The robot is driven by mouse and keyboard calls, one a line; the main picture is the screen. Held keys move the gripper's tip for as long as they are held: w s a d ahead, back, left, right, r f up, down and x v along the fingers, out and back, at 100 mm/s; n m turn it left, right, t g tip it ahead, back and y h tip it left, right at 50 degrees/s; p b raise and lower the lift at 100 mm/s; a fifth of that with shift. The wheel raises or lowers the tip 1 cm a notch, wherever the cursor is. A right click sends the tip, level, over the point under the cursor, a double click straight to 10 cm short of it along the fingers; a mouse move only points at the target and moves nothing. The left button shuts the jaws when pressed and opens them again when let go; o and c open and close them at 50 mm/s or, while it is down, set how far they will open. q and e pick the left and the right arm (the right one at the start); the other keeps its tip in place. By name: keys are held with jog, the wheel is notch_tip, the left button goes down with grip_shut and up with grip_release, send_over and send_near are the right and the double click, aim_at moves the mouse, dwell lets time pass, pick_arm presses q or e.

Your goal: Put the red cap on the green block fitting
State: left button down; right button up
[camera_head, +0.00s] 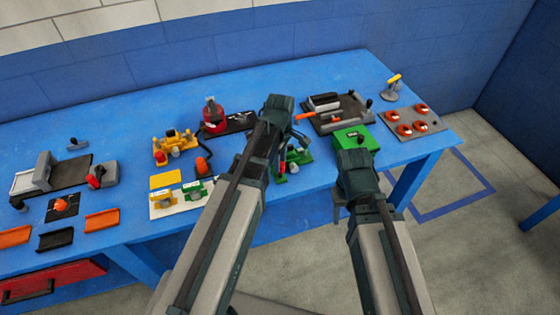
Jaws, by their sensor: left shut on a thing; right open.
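The green block fitting (298,157) sits near the front edge of the blue table, partly hidden behind my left arm. A pale rounded part shows on it. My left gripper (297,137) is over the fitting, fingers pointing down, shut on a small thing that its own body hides. I cannot make out a separate red cap there. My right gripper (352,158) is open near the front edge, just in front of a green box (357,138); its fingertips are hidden.
On the blue table (130,115), a grey clamp panel (342,120) with an orange handle and a plate with red round knobs (413,128) stand right. A red device (214,116), yellow fittings (172,148) and grey blocks (45,177) stand left. The back left is clear.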

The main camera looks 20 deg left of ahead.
pick_arm(q)
jog(key=shift+f, duration=0.25)
jog(key=shift+f+b, duration=0.5)
jog(key=shift+b, duration=0.2)
jog(key=shift+f+b, duration=0.85)
dwell(1.0)
dwell(0.4)
jog(key=shift+c, duration=0.5)
grip_release()
jog(key=shift+w+r, duration=0.1)
jog(key=shift+r, duration=0.05)
